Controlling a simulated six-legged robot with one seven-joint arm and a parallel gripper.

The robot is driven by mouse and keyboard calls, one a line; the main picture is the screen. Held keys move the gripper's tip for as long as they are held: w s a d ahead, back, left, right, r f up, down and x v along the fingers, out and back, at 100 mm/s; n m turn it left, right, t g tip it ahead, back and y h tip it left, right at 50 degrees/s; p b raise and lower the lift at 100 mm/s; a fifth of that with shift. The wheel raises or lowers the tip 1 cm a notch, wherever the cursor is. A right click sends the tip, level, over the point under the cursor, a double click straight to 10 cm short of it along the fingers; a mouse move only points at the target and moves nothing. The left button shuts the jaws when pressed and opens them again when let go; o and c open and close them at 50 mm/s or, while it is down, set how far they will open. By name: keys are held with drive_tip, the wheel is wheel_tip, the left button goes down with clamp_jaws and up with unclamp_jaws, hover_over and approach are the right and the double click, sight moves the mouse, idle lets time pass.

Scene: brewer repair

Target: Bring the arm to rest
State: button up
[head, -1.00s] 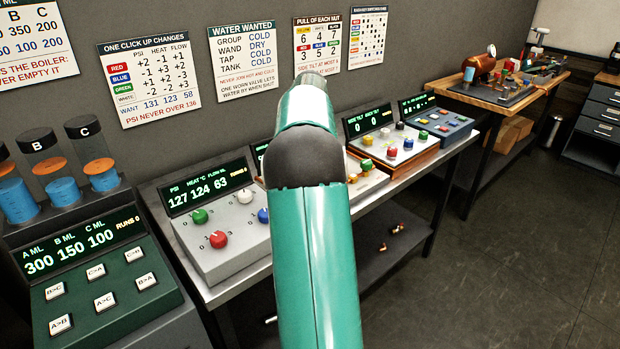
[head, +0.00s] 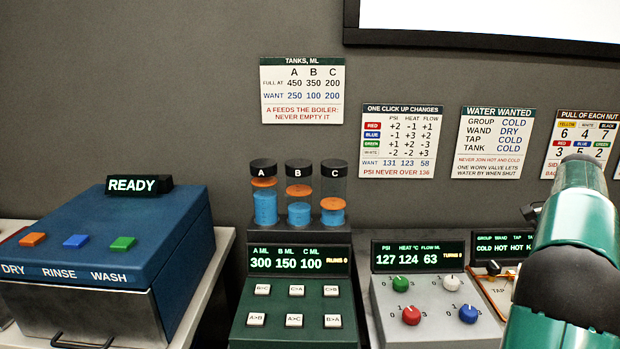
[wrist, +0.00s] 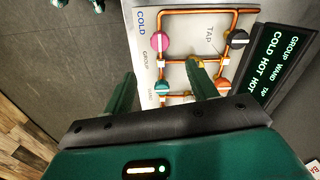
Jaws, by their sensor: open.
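My gripper (wrist: 162,90) shows in the wrist view with its two green fingers apart and nothing between them. It is over the front edge of the water panel (wrist: 178,16), which has copper pipes and pink, black and orange valve knobs. The right finger overlaps the panel near a yellow part; I cannot tell whether it touches. In the head view my arm rises at the right edge and hides part of that panel (head: 497,290). The gripper itself is hidden there.
The grey knob box (head: 435,310) reads 127, 124, 63. The green tank box (head: 292,325) reads 300, 150, 100 beneath tanks A, B and C. A blue washer (head: 110,250) showing READY stands at left. Open floor (wrist: 60,60) lies beside the bench.

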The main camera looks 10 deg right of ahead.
drive_tip(key=a+r+n+t, duration=0.1)
drive_tip(key=a+r+n, duration=0.25)
drive_tip(key=a, duration=1.05)
drive_tip(key=a+r+n+t, duration=0.25)
drive_tip(key=a+n, duration=0.25)
drive_tip(key=a, duration=0.8)
drive_tip(key=s+a+f+n, duration=0.2)
drive_tip(key=s+a+n, duration=0.1)
drive_tip(key=a, duration=0.4)
drive_tip(key=s+a+f+n+t, duration=0.1)
drive_tip(key=s+a+f+n, duration=0.2)
drive_tip(key=s+a, duration=0.3)
drive_tip(key=s+a+f+n+t, duration=0.1)
drive_tip(key=s+a+f+n, duration=0.2)
drive_tip(key=a, duration=0.5)
drive_tip(key=shift+s+a+f+n, duration=0.25)
drive_tip(key=shift+s+n, duration=0.2)
drive_tip(key=shift+s, duration=0.55)
drive_tip(key=c, duration=0.5)
drive_tip(key=shift+o, duration=0.2)
drive_tip(key=shift+d, duration=0.1)
